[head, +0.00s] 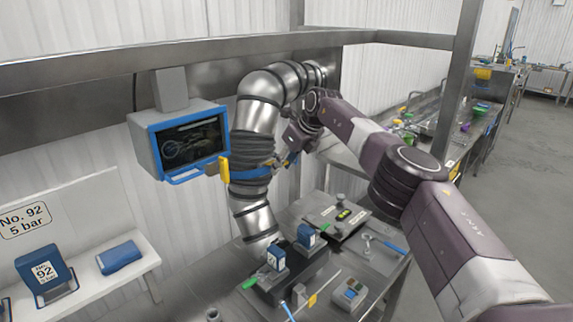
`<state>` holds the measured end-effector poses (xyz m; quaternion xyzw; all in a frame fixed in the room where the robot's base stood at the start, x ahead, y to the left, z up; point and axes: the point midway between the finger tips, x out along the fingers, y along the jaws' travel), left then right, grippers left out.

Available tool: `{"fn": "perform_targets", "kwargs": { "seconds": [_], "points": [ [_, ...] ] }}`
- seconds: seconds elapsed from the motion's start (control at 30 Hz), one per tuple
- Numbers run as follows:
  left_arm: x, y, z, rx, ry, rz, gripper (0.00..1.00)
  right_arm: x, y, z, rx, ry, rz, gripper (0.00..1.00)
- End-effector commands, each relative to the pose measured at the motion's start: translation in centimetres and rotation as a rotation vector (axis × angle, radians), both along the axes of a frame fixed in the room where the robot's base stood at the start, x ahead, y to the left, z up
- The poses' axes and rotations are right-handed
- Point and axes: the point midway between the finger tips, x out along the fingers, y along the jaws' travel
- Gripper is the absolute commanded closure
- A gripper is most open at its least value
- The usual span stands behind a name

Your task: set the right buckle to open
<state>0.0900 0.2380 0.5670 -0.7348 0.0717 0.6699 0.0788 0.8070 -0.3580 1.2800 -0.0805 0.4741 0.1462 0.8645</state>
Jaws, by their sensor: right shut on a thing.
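A shiny metal duct (257,115) curves down from the wall, with a dark ribbed sleeve (252,150) around its middle. A yellow buckle (224,170) shows on the sleeve's left side. The right buckle (286,163) is a small blue and orange part on the sleeve's right side, largely hidden by my right gripper. My right gripper (289,156) comes in from the right and is shut on this buckle beside the duct. Whether the buckle stands open is too small to tell. My left gripper is out of view.
A blue-framed screen (182,140) hangs left of the duct. A steel bench (385,262) below carries blue blocks, tools and a small control box (349,293). A white shelf (90,275) with blue items stands at the left. A metal beam (120,68) crosses above.

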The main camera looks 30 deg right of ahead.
Motion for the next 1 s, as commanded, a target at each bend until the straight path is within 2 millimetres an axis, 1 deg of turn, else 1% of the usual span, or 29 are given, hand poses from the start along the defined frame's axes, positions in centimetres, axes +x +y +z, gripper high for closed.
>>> {"fn": "perform_targets", "kwargs": {
  "seconds": [0.27,0.3,0.47,0.77,0.87,1.0],
  "points": [
    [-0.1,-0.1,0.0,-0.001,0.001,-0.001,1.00,0.0,-0.1,-0.1,-0.001,0.001,-0.002,1.00],
    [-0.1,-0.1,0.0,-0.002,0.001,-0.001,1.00,0.0,-0.1,-0.1,-0.001,0.001,-0.002,0.67],
    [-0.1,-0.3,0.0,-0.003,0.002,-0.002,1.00,0.0,-0.1,-0.1,-0.001,0.001,-0.001,0.51],
    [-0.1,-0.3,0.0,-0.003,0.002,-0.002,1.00,0.0,0.0,0.0,0.000,0.000,0.000,0.51],
    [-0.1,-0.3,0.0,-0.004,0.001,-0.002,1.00,-0.2,-0.1,0.4,0.000,-0.001,0.000,0.51],
    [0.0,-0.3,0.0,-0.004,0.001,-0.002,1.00,-0.8,-0.4,1.4,0.001,-0.002,0.001,0.51]
  ]
}}
